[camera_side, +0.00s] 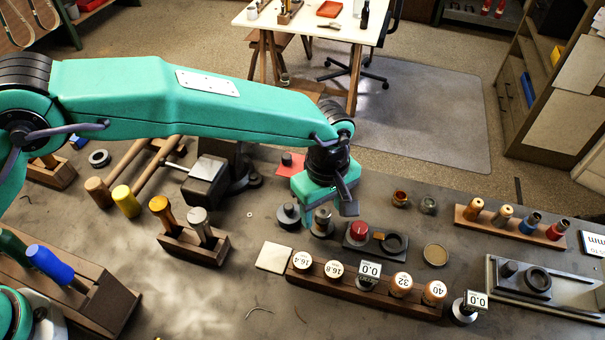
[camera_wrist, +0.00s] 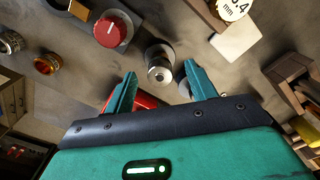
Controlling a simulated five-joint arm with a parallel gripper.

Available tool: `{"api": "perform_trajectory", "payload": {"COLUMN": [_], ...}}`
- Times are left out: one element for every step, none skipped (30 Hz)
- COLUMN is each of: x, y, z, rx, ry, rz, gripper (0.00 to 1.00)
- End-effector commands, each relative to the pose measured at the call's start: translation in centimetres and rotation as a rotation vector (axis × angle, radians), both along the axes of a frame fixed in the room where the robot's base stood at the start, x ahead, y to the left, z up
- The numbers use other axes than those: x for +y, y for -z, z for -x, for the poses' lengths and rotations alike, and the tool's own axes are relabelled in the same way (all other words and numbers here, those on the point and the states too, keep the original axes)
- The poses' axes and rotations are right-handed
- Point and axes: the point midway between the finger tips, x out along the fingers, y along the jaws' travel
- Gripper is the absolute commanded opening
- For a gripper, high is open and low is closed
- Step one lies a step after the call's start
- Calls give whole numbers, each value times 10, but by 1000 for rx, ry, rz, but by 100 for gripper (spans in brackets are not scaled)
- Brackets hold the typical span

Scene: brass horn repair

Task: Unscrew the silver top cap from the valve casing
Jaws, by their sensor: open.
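A small silver cylinder (camera_side: 323,219) with a knurled top, which looks like the valve casing with its top cap, stands upright on the dark bench. In the wrist view the silver cap (camera_wrist: 160,71) shows its round top, just beyond and between my fingertips. The seam between cap and casing is too small to make out. My gripper (camera_side: 329,211) is open and empty, pointing down over the cylinder. In the wrist view its two teal fingers (camera_wrist: 161,69) stand wide apart, one to each side of the cap. I cannot tell whether either finger touches it.
A grey round piece (camera_side: 288,215) stands close left of the casing. A dark block with a red knob (camera_side: 359,231) is close right. A wooden rack of numbered plugs (camera_side: 345,284) lies in front, beside a pale square pad (camera_side: 274,257). A red sheet (camera_side: 291,164) lies behind.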

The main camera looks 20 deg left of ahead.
Motion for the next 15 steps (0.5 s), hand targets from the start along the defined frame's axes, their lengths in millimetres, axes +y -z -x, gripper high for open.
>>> {"api": "perform_trajectory", "payload": {"x": [0, 0, 0, 0, 0, 0, 0, 0, 0, 0, 0, 0, 0, 0, 0], "y": [0, 0, 0, 0, 0, 0, 0, 0, 0, 0, 0, 0, 0, 0, 0], "z": [0, 0, 0, 0, 0, 0, 0, 0, 0, 0, 0, 0, 0, 0, 0], "rx": [0, 0, 0, 0, 0, 0, 0, 0, 0, 0, 0, 0, 0, 0, 0], "ry": [0, 0, 0, 0, 0, 1, 1, 2, 5, 10, 17, 30, 42, 58, 83], "rz": [0, 0, 0, 0, 0, 0, 0, 0, 0, 0, 0, 0, 0, 0, 0], "gripper": [59, 59, 59, 59, 59, 59, 59, 59, 59, 59, 59, 59, 59, 59, 59]}}
